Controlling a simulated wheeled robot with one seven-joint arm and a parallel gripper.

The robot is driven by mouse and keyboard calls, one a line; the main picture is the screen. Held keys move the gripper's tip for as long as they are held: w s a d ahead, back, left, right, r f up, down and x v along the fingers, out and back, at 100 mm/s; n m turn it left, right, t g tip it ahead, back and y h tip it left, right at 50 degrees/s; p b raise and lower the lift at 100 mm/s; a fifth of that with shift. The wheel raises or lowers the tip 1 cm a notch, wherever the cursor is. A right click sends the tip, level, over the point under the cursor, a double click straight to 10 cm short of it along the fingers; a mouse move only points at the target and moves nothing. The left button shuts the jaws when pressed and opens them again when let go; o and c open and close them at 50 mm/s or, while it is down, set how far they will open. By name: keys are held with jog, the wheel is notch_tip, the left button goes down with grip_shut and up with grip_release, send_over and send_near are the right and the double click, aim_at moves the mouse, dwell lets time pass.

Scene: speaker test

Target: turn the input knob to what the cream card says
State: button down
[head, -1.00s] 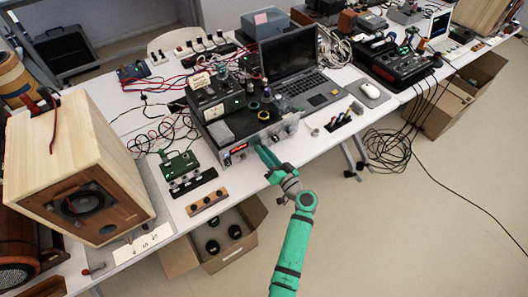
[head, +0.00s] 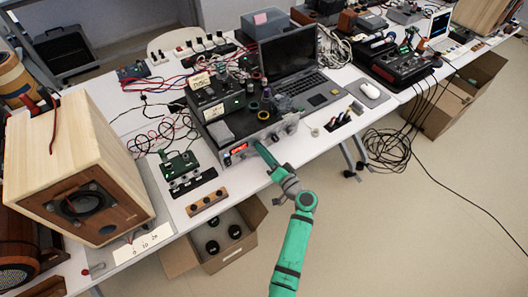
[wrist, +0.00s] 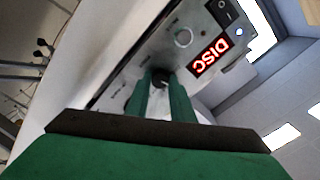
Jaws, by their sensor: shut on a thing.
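The grey amplifier (head: 240,138) stands at the table's front edge, with knobs and a red display (head: 239,148) on its front panel. My gripper (head: 258,146) is at the panel just right of the display. In the wrist view its two green fingers are shut on the dark input knob (wrist: 161,77), one on each side. The fingers hide part of the knob. A small cream card (head: 199,80) stands on the black equipment behind; its writing is too small to read.
A laptop (head: 290,65) is behind and right of the amplifier. A large wooden speaker (head: 70,150) stands at left. A green circuit board (head: 179,164) and a wooden block with black knobs (head: 207,201) lie left of my gripper.

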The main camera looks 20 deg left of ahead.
jog(key=c, duration=1.5)
grip_release()
jog(key=shift+c, duration=0.2)
jog(key=v, duration=1.1)
jog(key=shift+a, duration=0.1)
